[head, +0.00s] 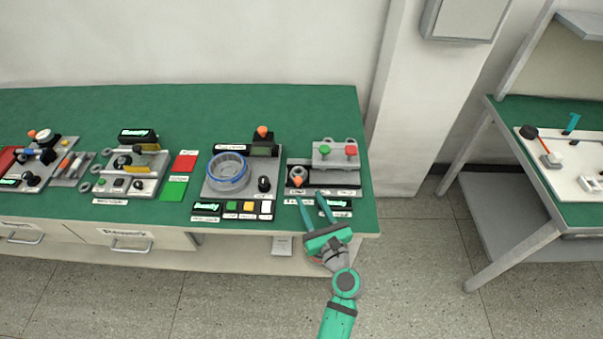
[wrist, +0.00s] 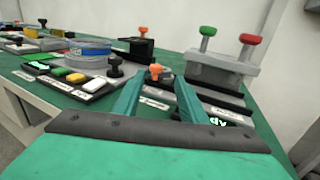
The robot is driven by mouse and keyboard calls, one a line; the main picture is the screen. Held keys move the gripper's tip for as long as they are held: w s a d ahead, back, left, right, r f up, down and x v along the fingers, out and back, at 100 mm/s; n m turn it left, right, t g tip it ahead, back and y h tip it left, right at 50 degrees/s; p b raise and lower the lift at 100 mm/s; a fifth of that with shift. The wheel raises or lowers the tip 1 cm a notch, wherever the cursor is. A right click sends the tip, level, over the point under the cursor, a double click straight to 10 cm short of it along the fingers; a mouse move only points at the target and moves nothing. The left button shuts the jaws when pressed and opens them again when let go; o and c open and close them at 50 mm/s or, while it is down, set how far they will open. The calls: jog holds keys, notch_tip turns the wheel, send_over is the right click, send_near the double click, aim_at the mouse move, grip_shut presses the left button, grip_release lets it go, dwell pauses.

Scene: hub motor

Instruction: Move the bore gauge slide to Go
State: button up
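The gauge station at the right end of the bench has a grey block (head: 336,158) with a green knob (head: 325,149) and a red knob (head: 351,150). Its dark base (head: 335,187) carries a small orange knob (head: 297,181) at the left; I cannot tell which part is the bore gauge slide. My gripper (head: 309,197) is open and empty at the station's front edge. In the wrist view the orange knob (wrist: 155,69) shows between my fingers, beyond the tips. The block (wrist: 222,70) stands to the right. My right finger hides part of the front labels.
A fixture with a blue ring (head: 228,170) and a black knob (head: 264,184) stands just left. A row of buttons (head: 248,206) lies before it. Red (head: 186,162) and green pads and more fixtures lie farther left. The bench back (head: 200,105) is clear.

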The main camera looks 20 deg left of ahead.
aim_at(299, 183)
jog(key=x, duration=0.9)
jog(key=shift+a, duration=0.5)
grip_shut()
